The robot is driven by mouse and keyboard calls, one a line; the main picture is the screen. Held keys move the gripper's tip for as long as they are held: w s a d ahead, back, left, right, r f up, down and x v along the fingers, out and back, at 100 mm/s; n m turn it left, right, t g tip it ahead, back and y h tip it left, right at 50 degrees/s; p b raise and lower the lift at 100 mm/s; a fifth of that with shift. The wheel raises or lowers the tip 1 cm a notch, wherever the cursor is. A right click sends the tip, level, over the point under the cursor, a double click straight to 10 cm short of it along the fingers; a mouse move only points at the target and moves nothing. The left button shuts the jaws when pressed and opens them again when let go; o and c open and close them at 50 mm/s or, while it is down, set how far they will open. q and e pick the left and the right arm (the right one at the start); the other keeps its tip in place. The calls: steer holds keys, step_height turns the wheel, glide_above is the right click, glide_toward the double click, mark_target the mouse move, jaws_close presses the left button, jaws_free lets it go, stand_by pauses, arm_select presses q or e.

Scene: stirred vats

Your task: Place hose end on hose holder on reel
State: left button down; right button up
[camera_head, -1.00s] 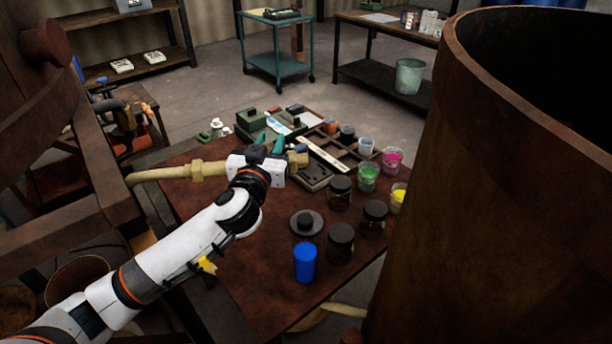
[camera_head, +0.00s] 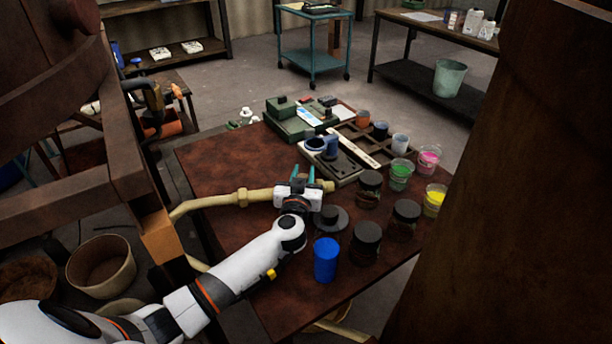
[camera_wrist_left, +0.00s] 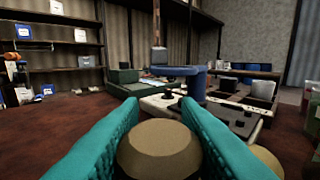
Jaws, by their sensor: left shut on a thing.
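The hose (camera_head: 220,201) is pale yellow-tan and comes in from the left over the table, with a thicker fitting near its end. My left gripper (camera_head: 303,178) is shut on the hose end, whose tip (camera_head: 328,187) sticks out to the right of the jaws. In the left wrist view the round tan hose part (camera_wrist_left: 160,150) sits between the teal fingers. The gripper is over the table, just behind a dark disc with a knob. I cannot make out the reel or its hose holder for sure. My right gripper is not in view.
The brown table (camera_head: 225,165) carries dark-lidded jars (camera_head: 366,242), a blue cup (camera_head: 325,260), coloured pots (camera_head: 401,175) and a dark device (camera_head: 335,160). A large rusty vat (camera_head: 490,200) stands close on the right. Brown beams (camera_head: 110,120) stand at left. The table's left part is clear.

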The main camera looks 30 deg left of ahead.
arm_select(q)
steer(key=b+x, duration=0.1)
steer(key=x, duration=0.3)
steer(key=shift+f, duration=0.15)
steer(key=shift+f+b, duration=0.45)
steer(key=shift+f, duration=0.2)
steer(key=shift+r, duration=0.1)
steer(key=c, duration=1.1)
jaws_free()
steer(key=shift+o, duration=0.2)
